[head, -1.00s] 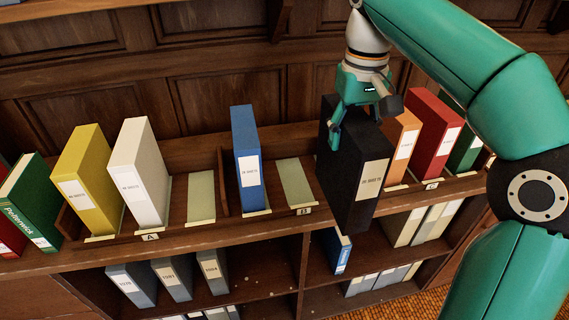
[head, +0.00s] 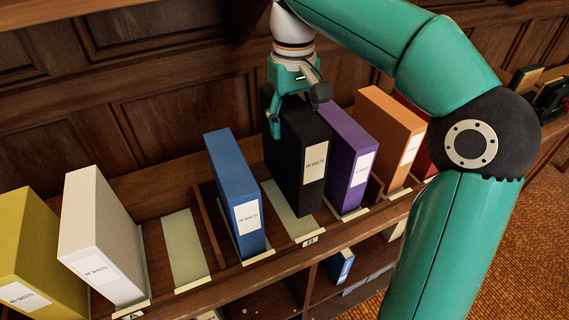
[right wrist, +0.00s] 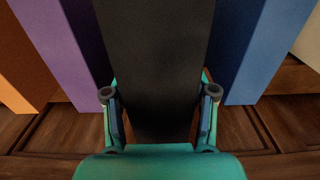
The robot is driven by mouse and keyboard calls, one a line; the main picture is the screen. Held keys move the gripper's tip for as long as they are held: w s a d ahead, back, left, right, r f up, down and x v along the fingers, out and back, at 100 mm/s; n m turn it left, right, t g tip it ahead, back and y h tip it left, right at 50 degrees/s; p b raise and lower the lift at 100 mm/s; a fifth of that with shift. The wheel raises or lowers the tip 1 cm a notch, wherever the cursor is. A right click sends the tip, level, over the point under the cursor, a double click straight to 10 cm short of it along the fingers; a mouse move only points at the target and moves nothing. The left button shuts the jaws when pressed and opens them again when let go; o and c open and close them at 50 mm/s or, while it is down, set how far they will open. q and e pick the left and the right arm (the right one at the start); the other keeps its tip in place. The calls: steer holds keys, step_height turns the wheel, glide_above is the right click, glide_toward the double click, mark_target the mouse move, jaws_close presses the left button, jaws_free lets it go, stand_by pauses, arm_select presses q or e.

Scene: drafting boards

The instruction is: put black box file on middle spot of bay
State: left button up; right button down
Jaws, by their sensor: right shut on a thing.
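The black box file (head: 284,150) is upright, its white label facing the front of the shelf. My right gripper (head: 297,106) is shut on its upper part. The file hangs over the middle spot (head: 291,214) of bay B, a pale green pad partly hidden by it. Its bottom looks a little above the pad. A blue box file (head: 228,165) stands on the spot to the left and a purple one (head: 345,140) on the spot to the right. In the right wrist view the black file (right wrist: 155,60) sits between both fingers. My left gripper is out of view.
A wooden divider (head: 207,225) stands left of the blue file, with an empty green pad (head: 184,250) beyond it. White (head: 97,235) and yellow (head: 35,260) files stand further left. An orange file (head: 385,125) stands to the right. Wood panelling rises behind.

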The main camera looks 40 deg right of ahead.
mark_target(291, 107)
steer(key=shift+a+f+b, duration=0.2)
steer(key=shift+f+b, duration=0.2)
steer(key=shift+f, duration=3.2)
steer(key=shift+c, duration=1.7)
jaws_free()
step_height(291, 107, up, 12)
steer(key=shift+r+p, duration=0.1)
steer(key=shift+p, duration=1.1)
